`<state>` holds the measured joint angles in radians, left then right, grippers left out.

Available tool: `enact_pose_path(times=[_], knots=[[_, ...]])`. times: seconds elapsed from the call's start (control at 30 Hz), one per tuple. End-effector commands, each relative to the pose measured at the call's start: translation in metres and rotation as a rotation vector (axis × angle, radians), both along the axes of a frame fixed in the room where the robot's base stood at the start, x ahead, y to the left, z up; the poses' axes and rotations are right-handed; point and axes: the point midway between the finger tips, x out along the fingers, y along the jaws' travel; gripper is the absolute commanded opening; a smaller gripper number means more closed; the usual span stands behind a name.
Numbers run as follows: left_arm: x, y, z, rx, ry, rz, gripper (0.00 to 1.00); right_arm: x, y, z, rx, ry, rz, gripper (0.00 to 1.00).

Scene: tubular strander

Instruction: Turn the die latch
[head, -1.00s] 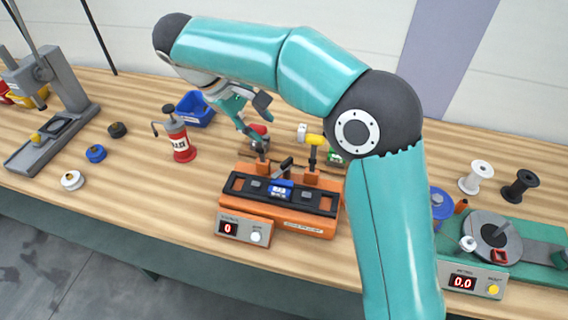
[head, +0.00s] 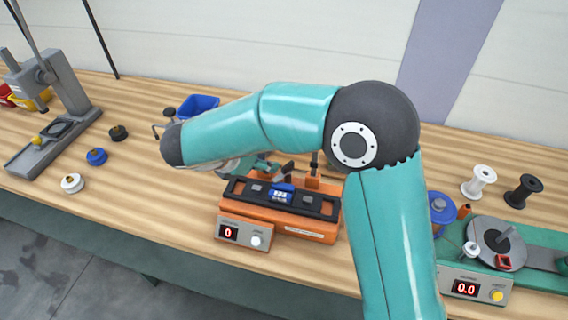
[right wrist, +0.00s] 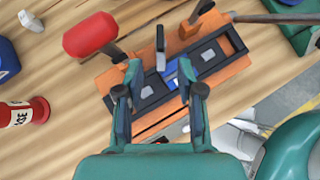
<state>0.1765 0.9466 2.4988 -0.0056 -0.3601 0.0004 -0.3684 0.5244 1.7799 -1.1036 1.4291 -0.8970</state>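The orange die machine (head: 290,228) stands on the bench, with a black frame and a blue block on top. A dark lever, which looks like the die latch (right wrist: 160,46), rises from it; it also shows small in the head view (head: 286,171). My right gripper (right wrist: 158,72) is open over the machine. In the right wrist view the lever appears in the gap between its fingertips; whether they touch it I cannot tell. In the head view the gripper (head: 268,166) is partly hidden by my arm. My left gripper is not in view.
A red knob on a stem (right wrist: 90,35) stands close beside my right gripper, and a red can (right wrist: 18,114) lies farther left. A green machine (head: 500,262) with spools stands right. A blue bin (head: 198,106) is behind.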

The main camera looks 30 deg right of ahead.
Motion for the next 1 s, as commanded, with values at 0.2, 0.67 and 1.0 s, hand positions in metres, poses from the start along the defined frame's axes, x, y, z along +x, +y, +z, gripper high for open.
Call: enact_pose_path(times=[0.2, 0.67, 1.0], knots=[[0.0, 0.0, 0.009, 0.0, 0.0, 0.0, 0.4, 0.005, -0.035, -0.033, 0.0, 0.006, -0.005, 0.38], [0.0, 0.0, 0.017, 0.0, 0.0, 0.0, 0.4, 0.013, -0.07, -0.071, 0.001, 0.0, -0.001, 0.38], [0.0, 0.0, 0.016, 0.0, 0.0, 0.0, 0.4, 0.014, -0.07, -0.072, 0.001, 0.0, -0.001, 0.26]])
